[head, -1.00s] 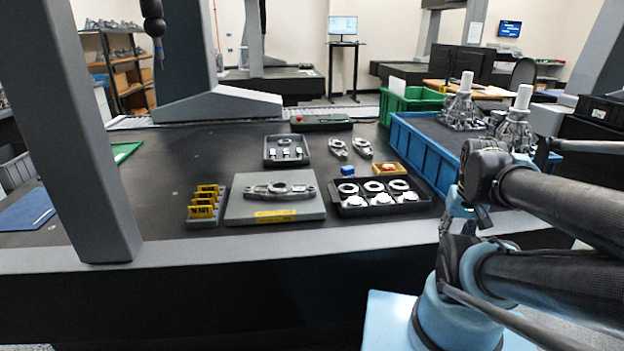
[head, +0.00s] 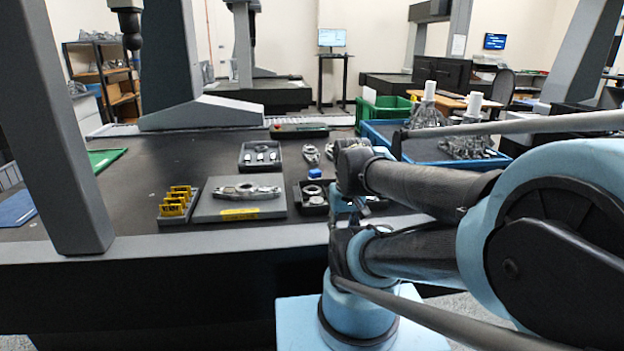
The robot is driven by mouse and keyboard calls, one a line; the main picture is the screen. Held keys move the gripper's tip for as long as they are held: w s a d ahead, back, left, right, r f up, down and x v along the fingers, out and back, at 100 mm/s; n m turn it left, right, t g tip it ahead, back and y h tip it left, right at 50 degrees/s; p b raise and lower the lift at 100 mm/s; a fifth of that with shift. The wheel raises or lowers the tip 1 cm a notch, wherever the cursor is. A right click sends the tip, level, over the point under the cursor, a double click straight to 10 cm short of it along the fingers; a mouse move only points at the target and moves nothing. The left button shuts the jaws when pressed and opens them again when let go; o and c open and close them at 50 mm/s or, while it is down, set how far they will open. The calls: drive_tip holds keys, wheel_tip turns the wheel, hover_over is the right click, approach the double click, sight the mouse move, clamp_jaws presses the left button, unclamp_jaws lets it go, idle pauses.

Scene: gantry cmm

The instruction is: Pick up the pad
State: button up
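I cannot tell for sure which thing is the pad. A small blue block (head: 315,173) lies on the dark table behind the black parts tray (head: 312,208). A flat blue sheet (head: 16,208) lies at the table's left edge, and a green-edged flat sheet (head: 106,158) lies farther back on the left. My arm crosses the right half of the view and covers part of the black tray and the area behind it. I cannot make out my gripper's fingers; they are hidden or out of view.
A grey plate (head: 238,211) bears a metal part (head: 248,190). Yellow-marked blocks (head: 177,200) stand left of it. A smaller tray (head: 260,155) lies behind. Blue (head: 378,131) and green (head: 385,107) crates stand right. A grey gantry column (head: 65,130) rises front left. The left table middle is clear.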

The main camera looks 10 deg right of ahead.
drive_tip(key=shift+o, duration=1.4)
drive_tip(key=o, duration=0.5)
drive_tip(key=shift+s+a+r, duration=0.1)
drive_tip(key=shift+a+r, duration=0.1)
drive_tip(key=shift+r, duration=0.6)
wheel_tip(320, 180, up, 13)
drive_tip(key=n+t+y, duration=0.2)
drive_tip(key=n, duration=0.2)
hover_over(315, 171)
drive_tip(key=s+d, duration=0.2)
drive_tip(key=s, duration=0.4)
drive_tip(key=x, duration=1.1)
drive_tip(key=shift+w+d+f, duration=0.2)
drive_tip(key=shift+w+f, duration=0.05)
drive_tip(key=shift+f, duration=0.15)
drive_tip(key=shift+d+x, duration=0.1)
drive_tip(key=shift+x, duration=1.2)
drive_tip(key=shift+d+x, duration=0.15)
drive_tip(key=shift+x, duration=1.15)
